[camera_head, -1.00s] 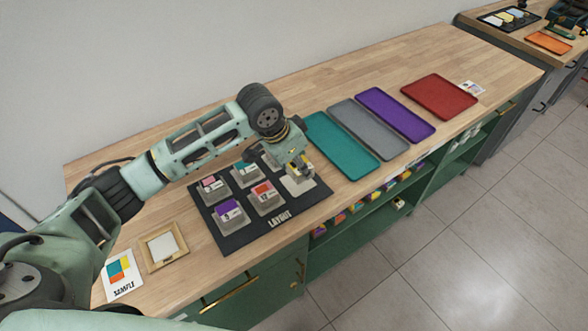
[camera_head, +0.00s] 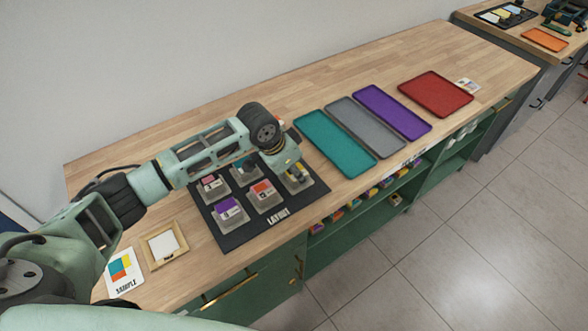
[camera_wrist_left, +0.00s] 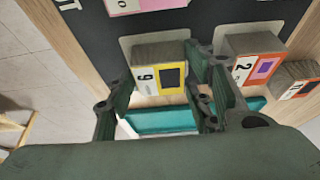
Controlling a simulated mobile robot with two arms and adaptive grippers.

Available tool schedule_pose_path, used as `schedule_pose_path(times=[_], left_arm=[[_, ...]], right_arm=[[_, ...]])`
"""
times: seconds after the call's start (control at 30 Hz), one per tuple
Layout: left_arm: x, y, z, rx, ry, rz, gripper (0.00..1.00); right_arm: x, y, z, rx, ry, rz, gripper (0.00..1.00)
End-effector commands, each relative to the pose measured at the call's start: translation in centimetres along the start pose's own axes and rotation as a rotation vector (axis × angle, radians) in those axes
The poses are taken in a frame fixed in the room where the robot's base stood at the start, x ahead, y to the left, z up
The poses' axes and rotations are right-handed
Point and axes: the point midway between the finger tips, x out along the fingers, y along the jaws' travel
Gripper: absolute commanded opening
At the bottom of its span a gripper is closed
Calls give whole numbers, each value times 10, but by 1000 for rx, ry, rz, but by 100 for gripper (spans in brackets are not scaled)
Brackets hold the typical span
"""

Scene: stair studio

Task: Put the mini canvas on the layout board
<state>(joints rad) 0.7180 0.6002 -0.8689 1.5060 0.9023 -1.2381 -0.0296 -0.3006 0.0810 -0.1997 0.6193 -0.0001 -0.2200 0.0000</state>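The black layout board (camera_head: 232,240) lies on the wooden counter, holding several grey blocks with coloured faces. The block that looks like the mini canvas has a yellow face with a black square and a 9; it shows in the left wrist view (camera_wrist_left: 160,78). It is at the pale slot at the board's right end, apparently down on it. My left gripper (camera_head: 296,172) is low over this slot, its fingers on both sides of the block. I cannot tell whether they press on it. In the head view the gripper partly hides the block. My right gripper is out of view.
A block with a purple square and a 2 (camera_wrist_left: 262,68) stands beside the slot in the wrist view. A teal tray (camera_head: 336,146) lies right of the board, followed by grey, purple and red trays. A wooden frame (camera_head: 153,262) and sample card (camera_head: 123,274) lie left.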

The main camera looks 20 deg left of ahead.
Motion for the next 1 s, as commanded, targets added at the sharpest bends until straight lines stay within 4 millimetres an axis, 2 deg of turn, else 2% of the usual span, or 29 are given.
schedule_pose_path(times=[0.13, 0.4, 0.53, 0.67, 1.0], left_arm=[[0, 0, 0, 0, 0, 0, 62], [-1, 0, -1, 0, 1, -1, 62], [-9, -1, -2, 0, 2, -2, 62], [-31, -1, -2, 2, 4, -3, 62], [-101, -1, -2, 1, 3, -3, 62]], right_arm=[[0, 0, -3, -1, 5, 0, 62], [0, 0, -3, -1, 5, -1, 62], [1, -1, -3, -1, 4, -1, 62], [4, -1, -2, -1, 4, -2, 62], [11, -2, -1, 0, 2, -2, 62]])
